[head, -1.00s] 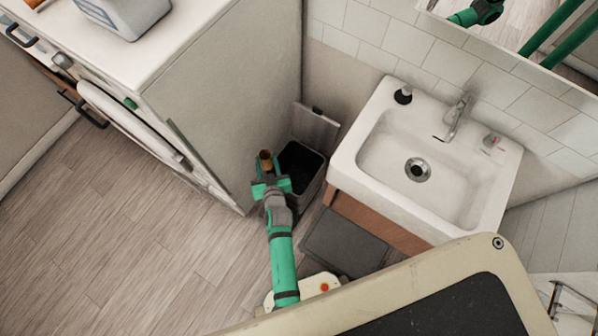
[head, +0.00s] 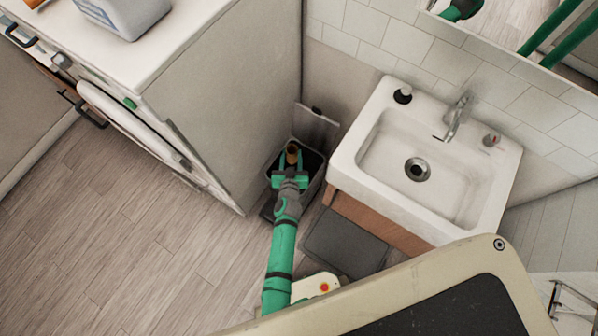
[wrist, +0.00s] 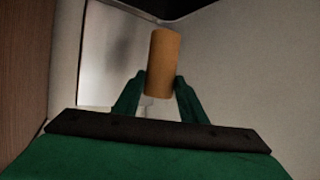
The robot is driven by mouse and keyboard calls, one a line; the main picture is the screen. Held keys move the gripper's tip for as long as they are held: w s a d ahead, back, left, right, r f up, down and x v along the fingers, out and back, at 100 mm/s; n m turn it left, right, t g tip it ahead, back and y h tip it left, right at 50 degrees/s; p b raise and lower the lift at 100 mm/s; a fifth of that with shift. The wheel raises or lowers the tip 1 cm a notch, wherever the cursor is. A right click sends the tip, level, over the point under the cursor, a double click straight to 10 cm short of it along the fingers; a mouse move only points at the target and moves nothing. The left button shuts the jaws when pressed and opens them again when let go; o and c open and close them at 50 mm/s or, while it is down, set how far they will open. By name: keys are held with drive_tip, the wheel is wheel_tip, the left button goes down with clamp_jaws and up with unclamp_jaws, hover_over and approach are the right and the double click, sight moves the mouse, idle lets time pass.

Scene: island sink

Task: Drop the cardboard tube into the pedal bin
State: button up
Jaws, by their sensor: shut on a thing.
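The cardboard tube (head: 291,153) is a short brown cylinder, roughly upright and end-on in the head view. My green gripper (head: 290,173) is shut on it; in the wrist view the tube (wrist: 163,62) stands between the two green fingers (wrist: 155,97). The pedal bin (head: 319,178) is a grey box with a dark inside, between the white cabinet and the sink. Its lid (head: 317,124) stands open at the back. In the head view, the tube and gripper overlap the bin's opening. The tube's height relative to the rim is hard to tell.
A white cabinet or appliance block (head: 215,110) stands close on the left of the bin. A white sink (head: 425,175) on a wooden base is close on the right. A dark grey flat panel (head: 345,243) lies below the sink. The wooden floor (head: 130,230) on the left is clear.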

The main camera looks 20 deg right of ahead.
wheel_tip(320, 180, down, 7)
drive_tip(key=d, duration=0.2)
drive_tip(key=shift+s+d+m+h, duration=0.15)
drive_tip(key=shift+d+m+h, duration=0.15)
drive_tip(key=shift+d+h, duration=0.1)
idle(0.4)
drive_tip(key=shift+d, duration=0.1)
drive_tip(key=o, duration=1.1)
drive_tip(key=shift+s, duration=0.1)
drive_tip(key=v, duration=1)
drive_tip(key=shift+s+r, duration=0.25)
drive_tip(key=shift+s, duration=0.05)
